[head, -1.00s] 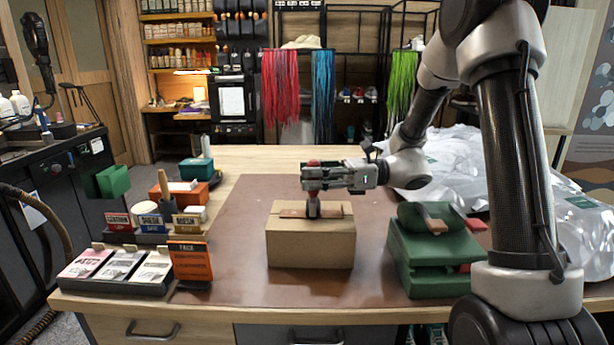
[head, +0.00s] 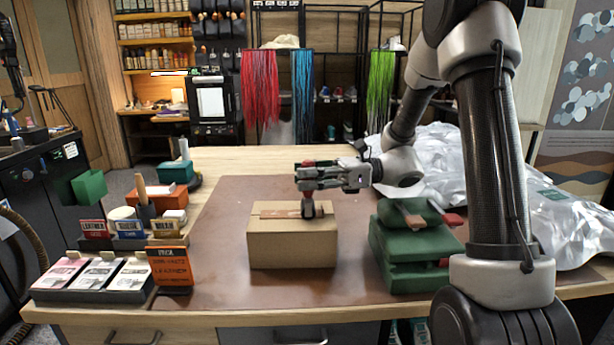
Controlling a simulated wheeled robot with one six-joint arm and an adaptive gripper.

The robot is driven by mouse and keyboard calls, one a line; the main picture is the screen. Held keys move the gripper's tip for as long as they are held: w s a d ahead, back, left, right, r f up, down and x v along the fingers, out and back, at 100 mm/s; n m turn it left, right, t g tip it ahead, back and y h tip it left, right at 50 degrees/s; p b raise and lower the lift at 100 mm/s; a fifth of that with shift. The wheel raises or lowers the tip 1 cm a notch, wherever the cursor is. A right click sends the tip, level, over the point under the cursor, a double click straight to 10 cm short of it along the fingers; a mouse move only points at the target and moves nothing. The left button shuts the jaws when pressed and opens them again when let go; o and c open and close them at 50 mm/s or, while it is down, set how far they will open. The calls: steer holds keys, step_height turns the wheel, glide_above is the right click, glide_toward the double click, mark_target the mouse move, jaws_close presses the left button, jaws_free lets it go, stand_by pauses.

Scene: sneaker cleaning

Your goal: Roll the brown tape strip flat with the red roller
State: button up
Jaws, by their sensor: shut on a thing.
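My gripper (head: 308,189) is shut on the red roller (head: 309,205). Only part of the roller shows, with its red part at the jaws and a dark, greyish lower part below. The roller's lower end is at the top of a cardboard box (head: 293,246), right of its middle. The brown tape strip (head: 275,213) lies along the top of the box. The roller hides part of the strip. I cannot tell for sure whether the roller presses on the strip.
A green stepped stand (head: 405,265) with a brown-topped piece and red parts stands right of the box. A card rack (head: 95,290) and an orange sign (head: 170,270) stand at the left. Wrapped white bundles lie at the right. The brown mat (head: 220,235) around the box is mostly clear.

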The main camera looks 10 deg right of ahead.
steer(key=shift+w+a+r, duration=0.1)
steer(key=shift+w+a, duration=0.15)
steer(key=shift+a, duration=0.9)
steer(key=shift+w+a, duration=0.25)
steer(key=shift+a, duration=0.9)
steer(key=shift+w+a, duration=0.2)
steer(key=shift+a, duration=0.6)
steer(key=shift+w+a, duration=0.15)
steer(key=shift+a, duration=0.7)
steer(key=shift+w+a, duration=0.2)
steer(key=shift+a, duration=0.6)
steer(key=shift+s+d, duration=0.25)
steer(key=shift+d, duration=1)
steer(key=shift+s+d, duration=0.3)
steer(key=shift+d, duration=0.95)
steer(key=shift+s+d, duration=0.25)
steer(key=shift+d, duration=1)
steer(key=shift+s+d, duration=0.15)
steer(key=shift+d, duration=0.5)
steer(key=shift+s+d, duration=0.15)
steer(key=shift+d, duration=0.45)
steer(key=shift+r, duration=3.9)
